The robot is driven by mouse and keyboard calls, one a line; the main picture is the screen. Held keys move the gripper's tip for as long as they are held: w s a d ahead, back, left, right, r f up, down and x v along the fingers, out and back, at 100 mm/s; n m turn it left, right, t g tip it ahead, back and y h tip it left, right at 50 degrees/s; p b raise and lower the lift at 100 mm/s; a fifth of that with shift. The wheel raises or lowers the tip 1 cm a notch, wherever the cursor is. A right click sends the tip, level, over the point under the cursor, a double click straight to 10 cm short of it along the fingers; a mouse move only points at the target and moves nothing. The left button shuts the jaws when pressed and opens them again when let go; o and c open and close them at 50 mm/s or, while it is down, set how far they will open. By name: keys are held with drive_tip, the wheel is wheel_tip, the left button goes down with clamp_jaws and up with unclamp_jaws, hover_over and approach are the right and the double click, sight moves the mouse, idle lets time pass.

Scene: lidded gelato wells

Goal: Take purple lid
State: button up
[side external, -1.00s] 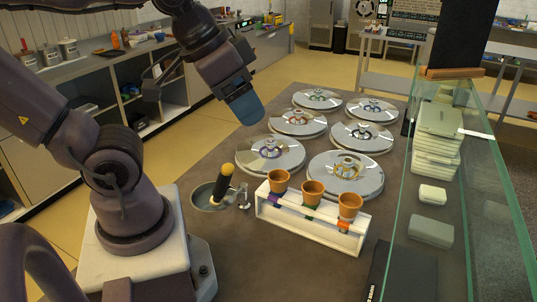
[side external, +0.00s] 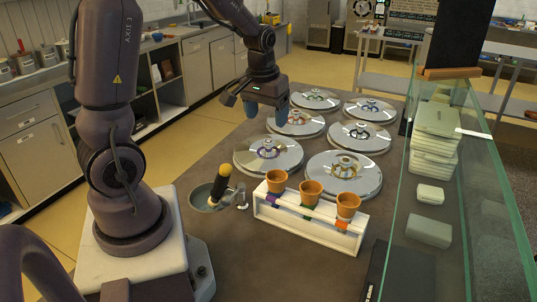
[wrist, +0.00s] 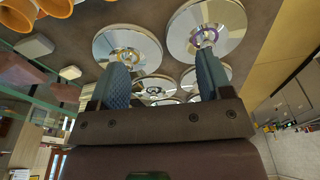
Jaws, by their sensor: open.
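The purple lid (side external: 268,156) is a round, shiny metal disc with a purple ring around its knob. It lies flat at the front left of the lid group. In the wrist view the purple lid (wrist: 232,22) is at upper right, partly covered by one finger. My gripper (side external: 267,112) is open and empty, above the counter and beyond the purple lid in the side view. Its blue fingers point down. In the wrist view my gripper (wrist: 161,68) has its fingers wide apart, with nothing between them being held.
A gold-ringed lid (side external: 344,180) lies to the right, and several other lids lie behind. A white rack (side external: 305,226) with three cones stands in front. A bowl (side external: 203,199) with a black-handled tool sits at front left. A glass case (side external: 480,200) bounds the right.

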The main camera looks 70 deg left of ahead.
drive_tip(key=w+a+f+n+y, duration=0.1)
drive_tip(key=w+a+f+n, duration=0.15)
drive_tip(key=a+f, duration=0.65)
drive_tip(key=n+y, duration=0.2)
drive_tip(key=n, duration=0.1)
approach(269, 141)
drive_tip(key=f, duration=0.1)
drive_tip(key=a+f, duration=0.1)
drive_tip(key=f, duration=0.1)
drive_tip(key=shift+s+a+m+t, duration=0.15)
drive_tip(key=shift+a+m+t, duration=0.1)
drive_tip(key=shift+t, duration=0.15)
drive_tip(key=shift+d+x, duration=0.15)
drive_tip(key=shift+x, duration=1.2)
drive_tip(key=shift+d+x, duration=0.1)
drive_tip(key=shift+x, duration=1.25)
clamp_jaws()
